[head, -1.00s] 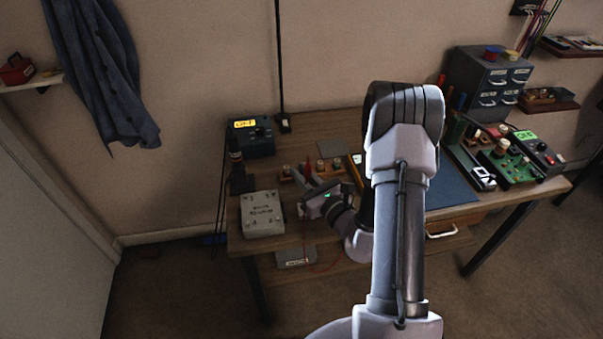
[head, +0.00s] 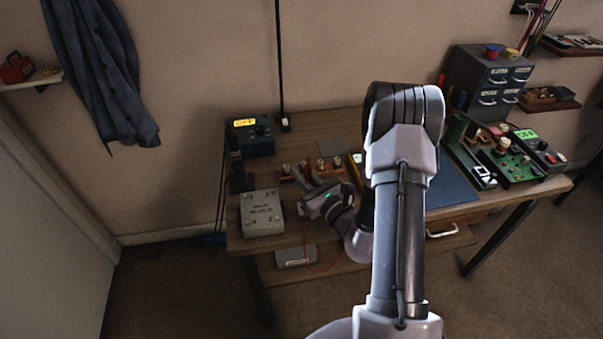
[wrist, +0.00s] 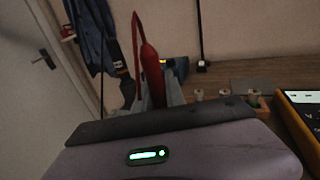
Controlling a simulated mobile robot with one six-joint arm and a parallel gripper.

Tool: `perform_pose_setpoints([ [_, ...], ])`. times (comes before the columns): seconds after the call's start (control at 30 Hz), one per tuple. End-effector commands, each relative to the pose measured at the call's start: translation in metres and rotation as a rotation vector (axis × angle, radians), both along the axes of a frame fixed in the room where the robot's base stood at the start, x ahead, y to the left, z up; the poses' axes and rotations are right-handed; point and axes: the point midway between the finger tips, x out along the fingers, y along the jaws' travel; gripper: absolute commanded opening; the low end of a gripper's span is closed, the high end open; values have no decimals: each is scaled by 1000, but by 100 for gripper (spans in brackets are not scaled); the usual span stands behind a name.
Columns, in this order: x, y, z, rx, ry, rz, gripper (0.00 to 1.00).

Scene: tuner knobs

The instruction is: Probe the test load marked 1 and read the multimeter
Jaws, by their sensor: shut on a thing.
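My gripper (head: 312,184) is shut on a red probe (wrist: 152,76), which stands roughly upright between the fingers in the wrist view. A thin red lead hangs from the gripper area and loops below the table edge in the head view. The grey box (head: 262,226) with small dark markings and corner studs lies left of my gripper; its marks are too small to read surely, so I cannot tell which load is 1. The probe tip is hidden. The yellow-edged multimeter (wrist: 293,112) lies at the right of the wrist view; its reading is not legible.
A wooden strip with several posts (head: 322,164) lies behind my gripper. A dark box with a yellow display (head: 252,138) stands at the back left. Green circuit boards (head: 513,166) and a drawer cabinet (head: 487,75) stand at the right. My arm hides the table's middle.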

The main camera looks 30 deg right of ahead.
Motion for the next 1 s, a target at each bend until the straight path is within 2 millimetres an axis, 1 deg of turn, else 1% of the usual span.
perform_pose_setpoints([
  [0.7,0,0,1,1,1,0,0],
  [0.83,0,0,10,1,1,0,0],
  [1.0,0,0,31,0,0,0,0],
])
